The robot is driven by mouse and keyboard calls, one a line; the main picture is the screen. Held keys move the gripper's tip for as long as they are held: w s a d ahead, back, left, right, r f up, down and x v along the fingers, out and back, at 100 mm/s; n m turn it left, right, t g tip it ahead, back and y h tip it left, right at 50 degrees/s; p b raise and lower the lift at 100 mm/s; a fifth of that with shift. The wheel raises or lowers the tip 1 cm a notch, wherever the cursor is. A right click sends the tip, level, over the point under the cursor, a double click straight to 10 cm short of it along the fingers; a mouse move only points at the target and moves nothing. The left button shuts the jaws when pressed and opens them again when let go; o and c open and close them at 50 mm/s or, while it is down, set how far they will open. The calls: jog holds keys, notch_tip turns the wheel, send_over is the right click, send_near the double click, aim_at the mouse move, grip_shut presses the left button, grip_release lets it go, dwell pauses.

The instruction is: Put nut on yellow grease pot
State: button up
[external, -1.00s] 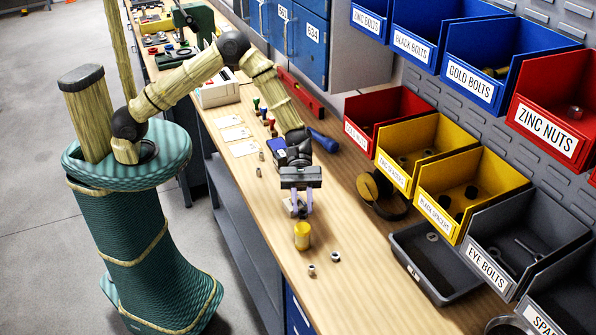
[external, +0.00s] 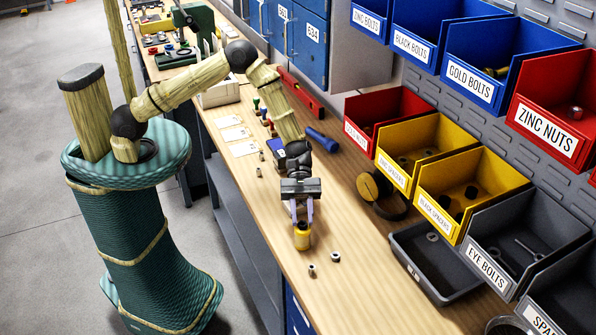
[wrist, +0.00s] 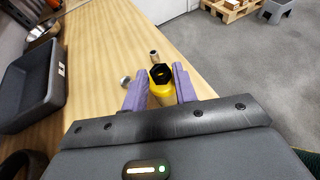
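The yellow grease pot (external: 302,240) stands upright near the front edge of the workbench. My gripper (external: 302,221) points down right over its top. In the wrist view, a dark hexagonal nut (wrist: 160,74) lies between the tips of my purple fingers (wrist: 160,80). The fingers look closed against its sides. Yellow shows through the nut's hole, with the pot (wrist: 162,98) directly beneath. The nut looks at or just above the pot's top; I cannot tell if it rests on it. In the external view, the fingers mostly hide the nut.
A loose nut (external: 335,257) and a small metal part (external: 312,270) lie in front of the pot. The bench (external: 365,300) toward the near end is clear.

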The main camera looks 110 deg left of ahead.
jog(key=shift+o, duration=1.4)
jog(key=shift+r, duration=0.15)
jog(key=b+v, duration=0.2)
jog(key=v, duration=1)
